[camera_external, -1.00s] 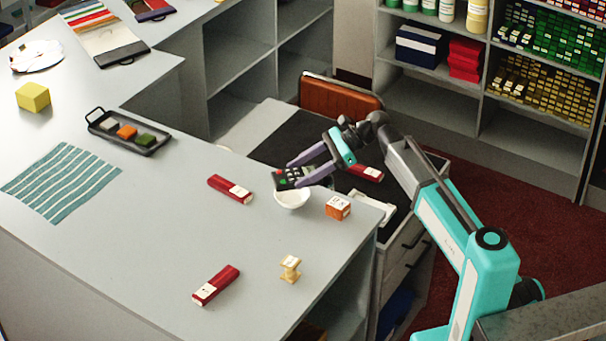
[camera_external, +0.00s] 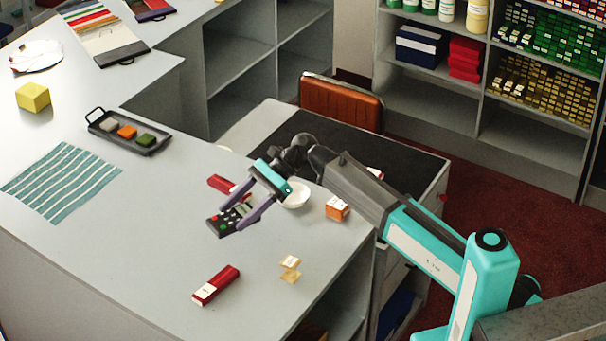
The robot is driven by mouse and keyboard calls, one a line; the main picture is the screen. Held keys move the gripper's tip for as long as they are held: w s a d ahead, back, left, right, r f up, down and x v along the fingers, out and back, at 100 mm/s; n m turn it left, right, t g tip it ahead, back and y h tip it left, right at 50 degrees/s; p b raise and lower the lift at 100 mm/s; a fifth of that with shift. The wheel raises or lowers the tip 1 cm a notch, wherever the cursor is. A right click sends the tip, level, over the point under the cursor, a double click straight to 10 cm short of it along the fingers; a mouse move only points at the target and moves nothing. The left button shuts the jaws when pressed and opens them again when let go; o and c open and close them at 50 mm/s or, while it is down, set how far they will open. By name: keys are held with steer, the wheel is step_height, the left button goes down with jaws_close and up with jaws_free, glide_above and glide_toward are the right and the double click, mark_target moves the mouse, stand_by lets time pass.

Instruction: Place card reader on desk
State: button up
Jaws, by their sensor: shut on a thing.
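The card reader (camera_external: 228,221) is dark with a keypad and some red and green keys. My gripper (camera_external: 234,209) is shut on it, with one purple finger on each side. The reader is over the middle of the grey counter (camera_external: 150,240), left of the white bowl (camera_external: 296,196). I cannot tell whether it touches the surface. A desk with a black top (camera_external: 410,168) stands behind the counter, partly hidden by my arm.
A red box (camera_external: 221,184) lies just behind the reader, partly hidden by my gripper. Another red box (camera_external: 216,286), a small yellow stand (camera_external: 290,269) and an orange box (camera_external: 337,208) are nearby. A striped cloth (camera_external: 62,182) and black tray (camera_external: 130,132) lie left. Counter between is clear.

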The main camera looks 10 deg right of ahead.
steer(key=shift+f, duration=1.5)
steer(key=shift+w, duration=0.1)
steer(key=p, duration=0.4)
glide_above(195, 223)
steer(key=shift+w+a+f, duration=0.1)
steer(key=shift+f, duration=0.65)
steer(key=shift+f+p, duration=0.5)
steer(key=shift+f, duration=1.3)
steer(key=o, duration=1.2)
steer(key=shift+f, duration=0.1)
steer(key=shift+o, duration=0.2)
